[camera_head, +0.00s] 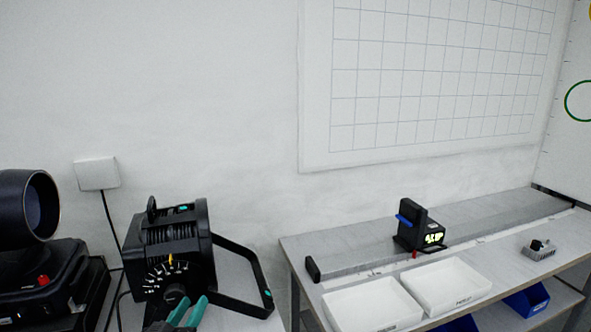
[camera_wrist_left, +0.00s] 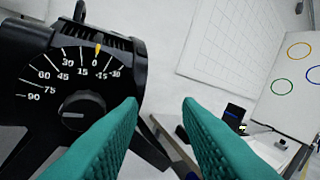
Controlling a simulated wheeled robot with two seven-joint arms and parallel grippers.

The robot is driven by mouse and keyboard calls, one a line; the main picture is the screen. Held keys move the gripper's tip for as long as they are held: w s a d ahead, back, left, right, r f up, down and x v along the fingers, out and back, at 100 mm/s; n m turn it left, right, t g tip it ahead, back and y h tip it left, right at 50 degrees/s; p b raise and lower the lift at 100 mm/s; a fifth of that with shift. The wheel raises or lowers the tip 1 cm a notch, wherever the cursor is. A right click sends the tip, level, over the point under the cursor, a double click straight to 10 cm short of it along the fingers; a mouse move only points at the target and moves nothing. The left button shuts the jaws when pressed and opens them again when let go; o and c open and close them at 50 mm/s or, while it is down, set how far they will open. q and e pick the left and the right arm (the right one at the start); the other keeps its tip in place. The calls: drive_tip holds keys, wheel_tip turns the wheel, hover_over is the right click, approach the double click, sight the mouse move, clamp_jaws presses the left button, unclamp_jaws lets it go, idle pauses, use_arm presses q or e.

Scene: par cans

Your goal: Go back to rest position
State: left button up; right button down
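A black par can (camera_head: 172,250) with a white angle scale and a yellow pointer stands at the lower left in the head view. In the left wrist view its scale plate (camera_wrist_left: 72,72) and round knob (camera_wrist_left: 82,110) show at the left, with the yellow pointer near 0. My left gripper (camera_head: 188,310) is at the bottom of the head view, in front of the par can's knob. In the left wrist view its two teal fingers (camera_wrist_left: 160,105) are apart with nothing between them. My right gripper is in neither view.
Another black lamp (camera_head: 30,205) with a red knob stands at the far left. A bench (camera_head: 330,245) at the right carries two white trays (camera_head: 372,302) and a black device with a lit display (camera_head: 432,240). Blue bins (camera_head: 527,300) sit below. A gridded board (camera_head: 425,75) hangs behind.

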use_arm(q)
drive_tip(key=s+f+m+g, duration=0.1)
drive_tip(key=s+f+g, duration=0.1)
drive_tip(key=s+f, duration=0.2)
drive_tip(key=s+d+f+m+g, duration=0.1)
drive_tip(key=s+f+g, duration=0.2)
drive_tip(key=s+f, duration=0.1)
drive_tip(key=s+d+f+g, duration=0.1)
drive_tip(key=s+f+g, duration=0.2)
drive_tip(key=f, duration=0.3)
drive_tip(key=shift+s+f+m, duration=0.1)
drive_tip(key=shift+s+m, duration=0.3)
drive_tip(key=shift+s, duration=0.15)
drive_tip(key=s+a+f+g+y, duration=0.1)
drive_tip(key=s+f+g+y, duration=0.2)
drive_tip(key=s, duration=0.5)
drive_tip(key=s+a+f+g, duration=0.2)
drive_tip(key=s+f+g, duration=0.15)
drive_tip(key=s, duration=0.55)
wheel_tip(320, 180, down, 28)
drive_tip(key=g, duration=0.2)
drive_tip(key=s+a+f+m+g, duration=0.1)
drive_tip(key=s+a+f, duration=0.1)
drive_tip(key=s+f, duration=1.2)
drive_tip(key=s, duration=0.2)
drive_tip(key=shift+s+a, duration=0.3)
